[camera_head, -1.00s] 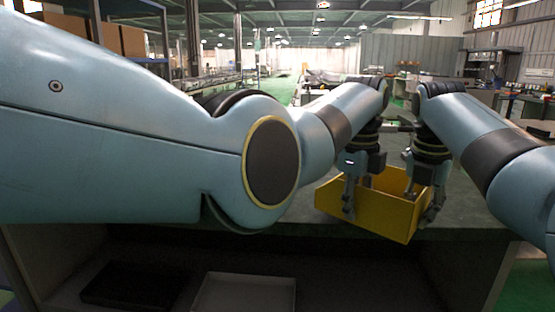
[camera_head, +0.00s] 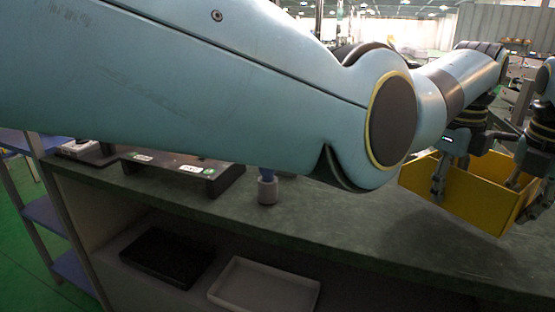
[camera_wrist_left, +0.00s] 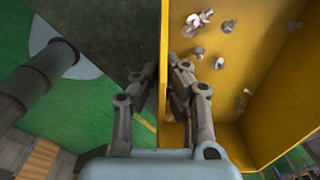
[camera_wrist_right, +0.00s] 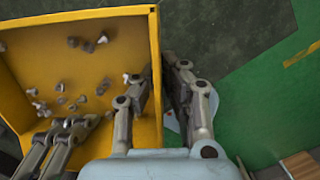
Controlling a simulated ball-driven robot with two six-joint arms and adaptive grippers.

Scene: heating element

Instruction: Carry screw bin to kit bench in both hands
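The yellow screw bin (camera_head: 474,198) is at the right of the head view, between my two grippers. It is open-topped and appears to be held above the dark bench top. My left gripper (camera_head: 438,188) has its fingers on both sides of one bin wall; the left wrist view shows this wall (camera_wrist_left: 167,45) pinched and loose screws (camera_wrist_left: 228,26) inside. My right gripper (camera_head: 528,200) is shut on the opposite wall (camera_wrist_right: 153,40), shown in the right wrist view with several screws on the bin floor (camera_wrist_right: 95,75). I cannot tell which bench is the kit bench.
The dark green bench (camera_head: 330,225) runs across the head view. A black stand (camera_head: 185,170) and a blue-and-grey part (camera_head: 267,190) are on it. A black tray (camera_head: 165,257) and a pale tray (camera_head: 262,288) lie on the shelf below. Green floor (camera_head: 30,250) shows at left.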

